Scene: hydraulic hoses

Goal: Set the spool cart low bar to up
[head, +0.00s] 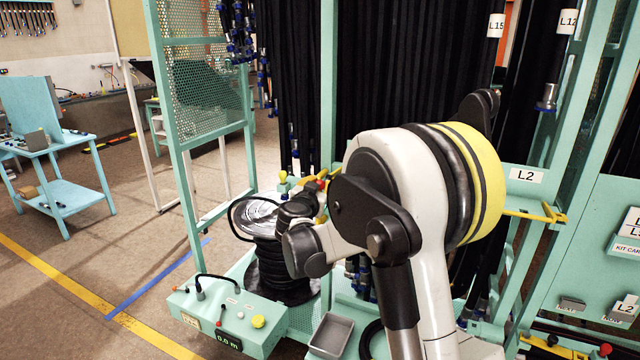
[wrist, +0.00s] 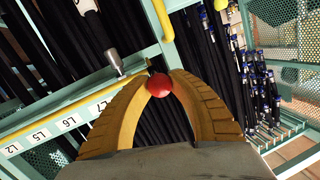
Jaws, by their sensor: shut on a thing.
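In the wrist view the two yellow-brown fingers of my gripper (wrist: 163,78) close around a red ball knob (wrist: 159,86). The knob sits between the fingertips; what it is fixed to is mostly hidden. In the head view my arm covers most of the gripper, and small red and yellow parts (head: 320,186) show just past the wrist. A green cart (head: 235,318) with a black hose coil (head: 275,262), a control panel and a display reading 0.0 m stands below my wrist. I cannot tell which part is the low bar, or its position.
A green rack with hanging black hoses (head: 290,80) stands behind my arm. A yellow bar (head: 535,216) sticks out near the L2 label. A grey tray (head: 331,336) lies beside the cart. Open floor (head: 110,250) is on the left, before a small table (head: 55,185).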

